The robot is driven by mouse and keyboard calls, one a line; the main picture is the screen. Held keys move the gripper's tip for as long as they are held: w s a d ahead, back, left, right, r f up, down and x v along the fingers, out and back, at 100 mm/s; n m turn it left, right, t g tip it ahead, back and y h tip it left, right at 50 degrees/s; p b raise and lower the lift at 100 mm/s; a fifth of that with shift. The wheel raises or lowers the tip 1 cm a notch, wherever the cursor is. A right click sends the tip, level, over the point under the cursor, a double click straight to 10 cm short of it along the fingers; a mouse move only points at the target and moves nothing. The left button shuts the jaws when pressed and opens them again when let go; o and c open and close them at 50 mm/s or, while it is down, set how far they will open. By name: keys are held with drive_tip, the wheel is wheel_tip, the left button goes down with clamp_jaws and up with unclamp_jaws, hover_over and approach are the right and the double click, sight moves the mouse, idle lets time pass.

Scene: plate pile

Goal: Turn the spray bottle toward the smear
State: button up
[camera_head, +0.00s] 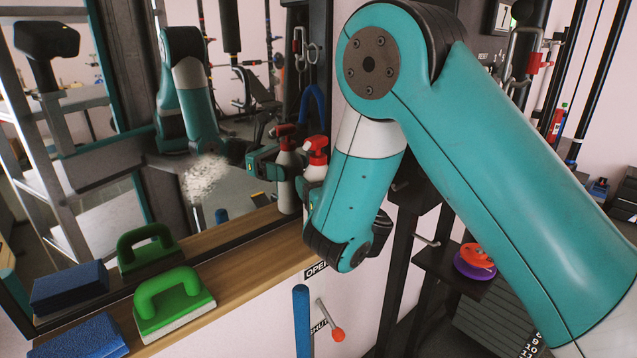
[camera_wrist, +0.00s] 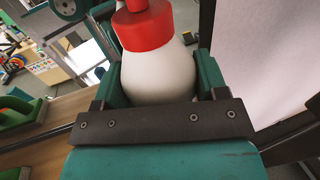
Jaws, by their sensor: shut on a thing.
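The spray bottle (camera_head: 315,172) has a white body and a red spray head. It is upright close to the mirror, partly hidden by my arm in the head view. My gripper (camera_wrist: 160,82) is shut around its white body (camera_wrist: 158,75), a finger on each side, below the red collar. In the head view the red head's front end seems to point left. The smear (camera_head: 205,178) is a whitish speckled patch on the mirror, left of the bottle. Whether the bottle's base touches the ledge is hidden.
The mirror (camera_head: 120,60) reflects my arm, the bottle and gym equipment. On the wooden ledge (camera_head: 240,258) below it stand a green-handled scrubber (camera_head: 172,300) and a blue sponge block (camera_head: 85,338). The ledge between scrubber and bottle is clear. A blue bar (camera_head: 301,320) stands in front.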

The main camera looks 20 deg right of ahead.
drive_tip(key=shift+f, duration=0.2)
idle(0.3)
drive_tip(key=o, duration=1.3)
drive_tip(key=shift+o, duration=1.2)
